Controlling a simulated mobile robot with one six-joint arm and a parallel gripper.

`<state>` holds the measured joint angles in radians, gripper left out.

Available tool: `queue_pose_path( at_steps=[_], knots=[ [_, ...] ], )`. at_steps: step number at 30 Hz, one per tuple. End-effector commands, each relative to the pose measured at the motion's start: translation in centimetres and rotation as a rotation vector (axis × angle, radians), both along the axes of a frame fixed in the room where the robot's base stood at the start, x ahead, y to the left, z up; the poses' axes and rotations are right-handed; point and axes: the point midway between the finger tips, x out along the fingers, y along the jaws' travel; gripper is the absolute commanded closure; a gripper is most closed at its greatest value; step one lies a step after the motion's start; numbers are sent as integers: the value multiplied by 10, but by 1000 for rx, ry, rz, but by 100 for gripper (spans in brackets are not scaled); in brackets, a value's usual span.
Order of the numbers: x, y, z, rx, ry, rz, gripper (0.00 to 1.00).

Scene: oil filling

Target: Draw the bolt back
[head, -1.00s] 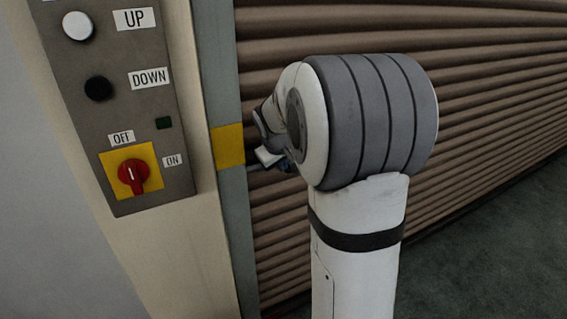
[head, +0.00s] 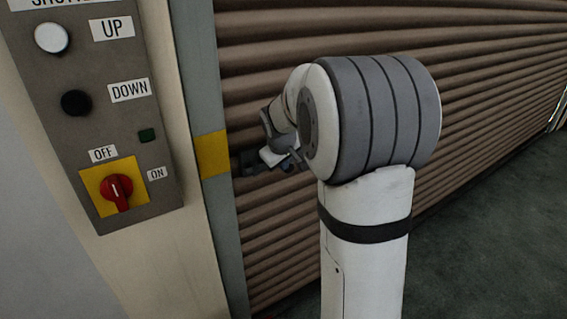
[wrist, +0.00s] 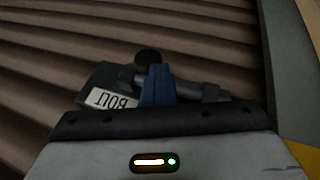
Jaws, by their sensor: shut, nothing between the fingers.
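The bolt (wrist: 215,93) is a dark grey rod on a dark plate fixed to the shutter, with a round dark knob (wrist: 150,57). A white label (wrist: 110,99) reading BOLT shows upside down in the wrist view. The rod points right, toward the door frame. My gripper (wrist: 157,74) has blue fingers, which are shut and empty. They overlap the bolt just below the knob in the picture; I cannot tell whether they touch it. In the head view my gripper (head: 287,163) is beside the dark bolt (head: 247,163), partly hidden by my wrist.
The brown ribbed shutter (head: 480,60) fills the background. The grey door frame (head: 225,235) has a yellow patch (head: 211,155). Left of it, a control panel (head: 150,200) carries UP and DOWN buttons and a red switch (head: 116,193). Floor (head: 480,230) is clear at right.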

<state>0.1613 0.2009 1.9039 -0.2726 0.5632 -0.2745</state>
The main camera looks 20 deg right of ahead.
Motion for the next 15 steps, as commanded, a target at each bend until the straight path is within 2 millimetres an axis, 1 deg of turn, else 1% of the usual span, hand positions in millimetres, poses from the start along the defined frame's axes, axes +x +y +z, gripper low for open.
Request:
queue_pose_path(
  at_steps=[1, 4, 8, 11, 12, 15],
  knots=[
    [0, -3, 0, -4, 1, -1, 100],
    [0, 1, 1, -6, 1, 3, 100],
    [-4, 15, 8, -5, -1, 2, 100],
    [-9, 32, 18, -6, -2, 1, 100],
    [-11, 37, 25, -6, -6, -2, 100],
    [-23, 41, 48, -4, -7, -3, 100]
  ],
)
